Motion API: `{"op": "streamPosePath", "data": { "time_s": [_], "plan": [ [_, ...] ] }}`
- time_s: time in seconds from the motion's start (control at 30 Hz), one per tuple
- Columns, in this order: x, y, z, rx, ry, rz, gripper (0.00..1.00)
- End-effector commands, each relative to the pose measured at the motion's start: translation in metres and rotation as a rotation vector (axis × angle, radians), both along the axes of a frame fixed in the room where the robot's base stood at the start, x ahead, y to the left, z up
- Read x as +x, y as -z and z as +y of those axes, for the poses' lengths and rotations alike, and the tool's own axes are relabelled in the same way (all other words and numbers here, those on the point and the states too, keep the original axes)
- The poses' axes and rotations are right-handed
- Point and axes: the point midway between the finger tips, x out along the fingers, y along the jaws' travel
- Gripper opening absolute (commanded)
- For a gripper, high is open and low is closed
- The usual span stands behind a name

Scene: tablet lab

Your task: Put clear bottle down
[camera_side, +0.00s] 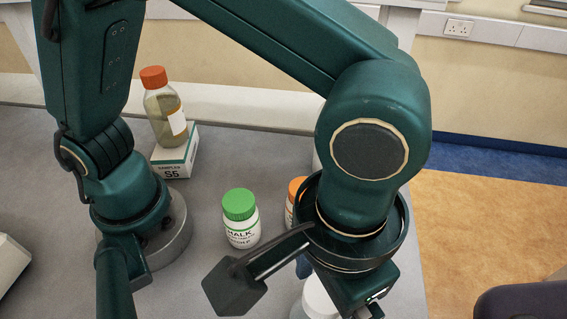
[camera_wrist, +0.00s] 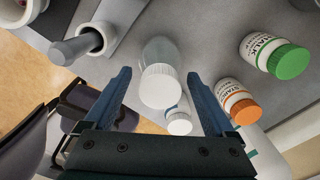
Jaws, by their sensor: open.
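The clear bottle (camera_wrist: 160,52) has a see-through body and a white cap. In the wrist view it stands between the two blue fingers of my gripper (camera_wrist: 158,76), with a gap showing on each side. My gripper is open. In the side view, a white cap and part of a pale body, apparently the clear bottle (camera_side: 320,299), show at the bottom edge, mostly hidden by my wrist. Its base is hidden, so contact with the bench cannot be seen there.
A green-capped chalk bottle (camera_side: 241,219) and an orange-capped bottle (camera_wrist: 237,102) stand close by. A small white-capped bottle (camera_wrist: 179,123) is near my right finger. A mortar and pestle (camera_wrist: 82,42) lie to the left. Another orange-capped bottle (camera_side: 166,112) stands on a sample carton (camera_side: 175,154).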

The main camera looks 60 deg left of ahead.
Motion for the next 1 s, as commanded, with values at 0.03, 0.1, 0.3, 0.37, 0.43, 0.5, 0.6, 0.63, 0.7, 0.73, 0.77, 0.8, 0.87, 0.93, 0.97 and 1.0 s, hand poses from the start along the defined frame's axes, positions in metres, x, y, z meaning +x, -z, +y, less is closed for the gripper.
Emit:
{"op": "streamPosePath", "data": {
  "time_s": [0.03, 0.1, 0.3, 0.37, 0.43, 0.5, 0.6, 0.63, 0.7, 0.73, 0.77, 0.8, 0.87, 0.93, 0.97, 1.0],
  "plan": [
    [0.0, 0.0, 0.0, 0.0, 0.0, 0.0, 0.89],
    [0.0, 0.0, 0.0, 0.0, 0.0, 0.0, 0.89],
    [0.0, 0.0, 0.0, 0.0, 0.0, 0.0, 0.4],
    [0.0, 0.0, 0.0, 0.0, 0.0, 0.0, 0.17],
    [0.0, 0.0, 0.0, 0.0, 0.0, 0.0, 0.0],
    [0.0, 0.0, 0.0, 0.0, 0.0, 0.0, 0.0],
    [0.0, -0.001, 0.0, -0.002, 0.0, -0.001, 0.0],
    [0.0, -0.001, 0.0, -0.002, 0.0, -0.001, 0.0],
    [0.0, -0.001, 0.0, -0.002, 0.0, -0.001, 0.0],
    [0.0, -0.001, 0.0, -0.002, 0.0, -0.001, 0.0],
    [0.0, -0.001, 0.0, -0.002, 0.0, -0.001, 0.0],
    [0.0, -0.002, -0.001, -0.002, 0.0, -0.001, 0.0],
    [0.0, -0.005, -0.001, -0.002, 0.0, -0.002, 0.0],
    [0.0, -0.009, -0.001, -0.003, 0.0, -0.002, 0.0],
    [0.001, -0.013, -0.001, -0.005, 0.0, -0.003, 0.0],
    [0.001, -0.017, -0.001, -0.006, 0.0, -0.003, 0.0]
  ]
}}
